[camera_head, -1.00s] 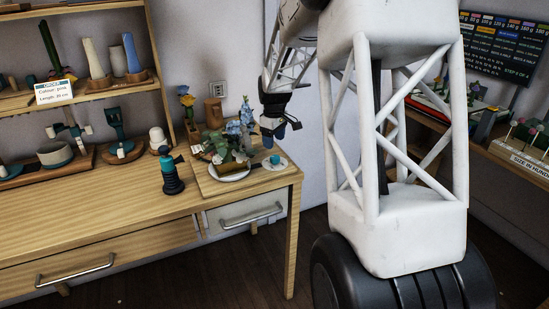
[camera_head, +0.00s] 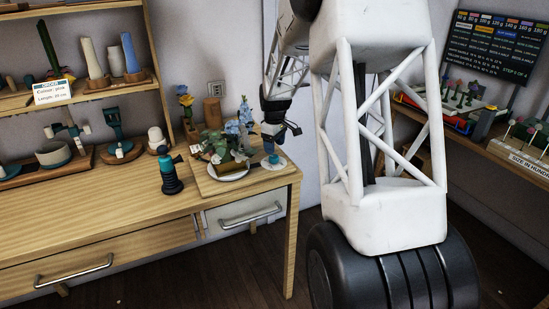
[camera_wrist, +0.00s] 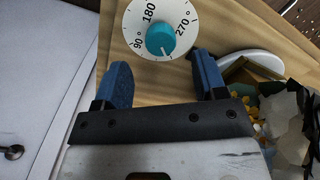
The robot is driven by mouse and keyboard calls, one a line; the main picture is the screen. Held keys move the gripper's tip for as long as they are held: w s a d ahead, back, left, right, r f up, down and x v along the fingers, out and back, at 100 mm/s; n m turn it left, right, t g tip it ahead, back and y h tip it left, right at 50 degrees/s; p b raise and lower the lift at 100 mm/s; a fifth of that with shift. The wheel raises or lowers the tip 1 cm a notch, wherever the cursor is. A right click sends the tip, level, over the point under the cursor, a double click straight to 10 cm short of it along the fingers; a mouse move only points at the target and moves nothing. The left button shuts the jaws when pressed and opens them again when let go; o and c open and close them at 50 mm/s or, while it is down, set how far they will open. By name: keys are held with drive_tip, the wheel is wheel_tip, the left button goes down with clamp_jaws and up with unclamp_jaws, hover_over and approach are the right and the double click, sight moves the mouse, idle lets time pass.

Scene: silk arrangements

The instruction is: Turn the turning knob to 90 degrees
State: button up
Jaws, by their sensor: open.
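The turning knob (camera_wrist: 160,39) is a round teal knob on a white dial (camera_wrist: 134,24) marked 90°, 180° and 270°. In the head view the dial (camera_head: 283,164) lies on the right end of the wooden desk, with the knob partly hidden. My gripper (camera_wrist: 162,64) is open and empty. Its two blue fingers are spread wider than the knob, which shows just beyond and between their tips. In the head view my gripper (camera_head: 272,142) hangs just above the knob.
A white plate (camera_head: 229,175) with greenery and flowers stands left of the dial. A wooden pot (camera_head: 213,112) and blue flowers stand behind. The desk's front middle (camera_head: 100,215) is clear.

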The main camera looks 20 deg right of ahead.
sight(275, 156)
drive_tip(key=shift+f, duration=2.9)
drive_tip(key=c, duration=0.9)
